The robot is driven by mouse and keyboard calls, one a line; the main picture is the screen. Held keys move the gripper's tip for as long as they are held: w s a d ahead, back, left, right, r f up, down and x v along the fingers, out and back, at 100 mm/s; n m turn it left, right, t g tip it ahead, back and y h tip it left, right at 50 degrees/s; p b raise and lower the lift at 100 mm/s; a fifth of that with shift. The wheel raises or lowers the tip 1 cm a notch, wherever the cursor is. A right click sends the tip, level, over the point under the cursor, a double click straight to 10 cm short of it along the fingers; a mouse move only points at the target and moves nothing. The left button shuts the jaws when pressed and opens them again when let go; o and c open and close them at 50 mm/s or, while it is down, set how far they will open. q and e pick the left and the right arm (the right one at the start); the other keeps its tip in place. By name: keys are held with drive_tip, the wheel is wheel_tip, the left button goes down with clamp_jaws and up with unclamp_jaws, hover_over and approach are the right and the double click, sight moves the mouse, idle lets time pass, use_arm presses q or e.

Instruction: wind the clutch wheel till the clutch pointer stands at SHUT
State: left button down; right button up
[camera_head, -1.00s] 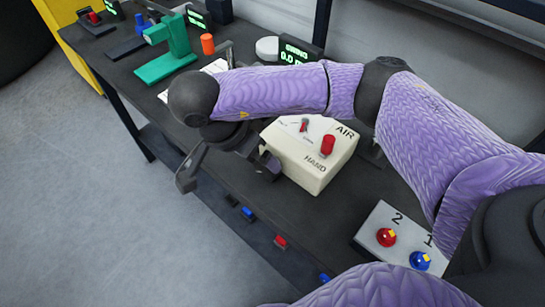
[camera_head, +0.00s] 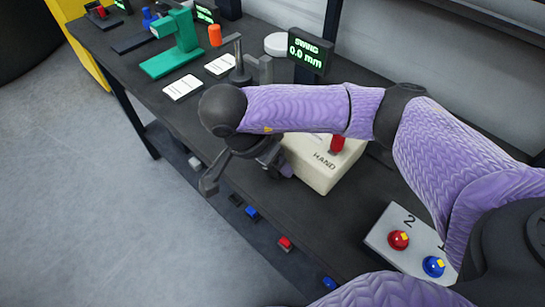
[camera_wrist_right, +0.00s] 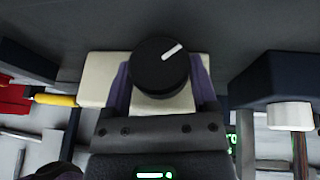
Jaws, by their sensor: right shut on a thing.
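The cream box (camera_head: 312,172) marked HAND stands on the dark bench, partly covered by my right forearm. Its red knob (camera_head: 337,146) shows just below the forearm. My right gripper (camera_head: 278,160) is at the box's left side. In the right wrist view a round black wheel (camera_wrist_right: 155,72) with a white line sits between the two fingers of my right gripper (camera_wrist_right: 160,80), which is shut on it. The white line slants up to the right. The clutch pointer and its scale are hidden behind my forearm. My left gripper is not in view.
A green stand (camera_head: 176,45), white cards (camera_head: 183,87) and a metal post fixture (camera_head: 240,62) are to the left and behind. A display (camera_head: 305,52) reads 0.0 mm. A panel (camera_head: 383,222) with red and blue buttons is at the right.

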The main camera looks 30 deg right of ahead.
drive_tip(key=shift+s+d+f+t+y+b, duration=0.1)
drive_tip(key=shift+t+y+b, duration=0.4)
drive_tip(key=shift+t, duration=0.3)
drive_tip(key=t+b, duration=0.1)
drive_tip(key=b, duration=0.1)
drive_tip(key=m+t+b, duration=0.1)
drive_tip(key=t+b, duration=0.1)
drive_tip(key=shift+s+f+y, duration=0.15)
drive_tip(key=shift+f+y, duration=0.05)
drive_tip(key=shift+y, duration=0.1)
drive_tip(key=shift+r+t+b, duration=0.1)
drive_tip(key=shift+t+b, duration=0.6)
drive_tip(key=shift+b, duration=0.4)
drive_tip(key=shift+s+r+m+y+b, duration=0.1)
drive_tip(key=shift+m+y+b, duration=0.2)
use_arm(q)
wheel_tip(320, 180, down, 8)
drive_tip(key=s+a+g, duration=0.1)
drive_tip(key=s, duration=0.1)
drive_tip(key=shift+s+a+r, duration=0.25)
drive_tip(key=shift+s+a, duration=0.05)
